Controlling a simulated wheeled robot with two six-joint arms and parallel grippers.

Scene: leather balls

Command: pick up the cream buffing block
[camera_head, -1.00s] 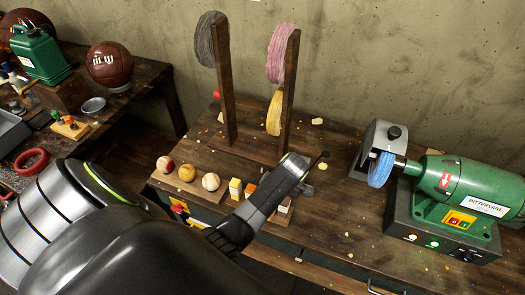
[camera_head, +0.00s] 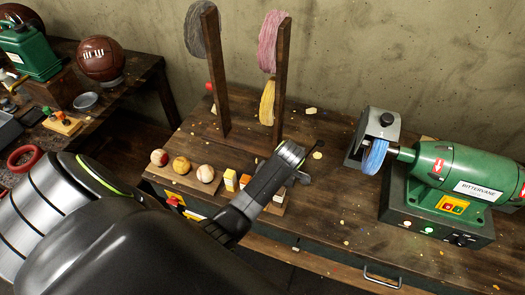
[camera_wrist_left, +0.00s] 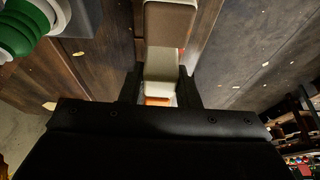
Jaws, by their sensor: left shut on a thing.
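My left gripper (camera_wrist_left: 158,88) is shut on a pale cream block (camera_wrist_left: 160,65), which sits between its two dark fingers in the left wrist view. In the head view my left gripper (camera_head: 283,172) is over the right end of the row of blocks. Its fingertips and most of the held block are hidden there. A pale block shows partly below the arm (camera_head: 280,196). I cannot tell whether the held block touches the board. My right gripper is not in view.
Several balls, including a tan one (camera_head: 181,166), lie left of the blocks. Two dark posts (camera_head: 217,80) with wound discs stand behind. A green buffing machine (camera_head: 455,172) with a blue wheel (camera_head: 374,157) stands at right. The bench between is mostly clear, with scattered crumbs.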

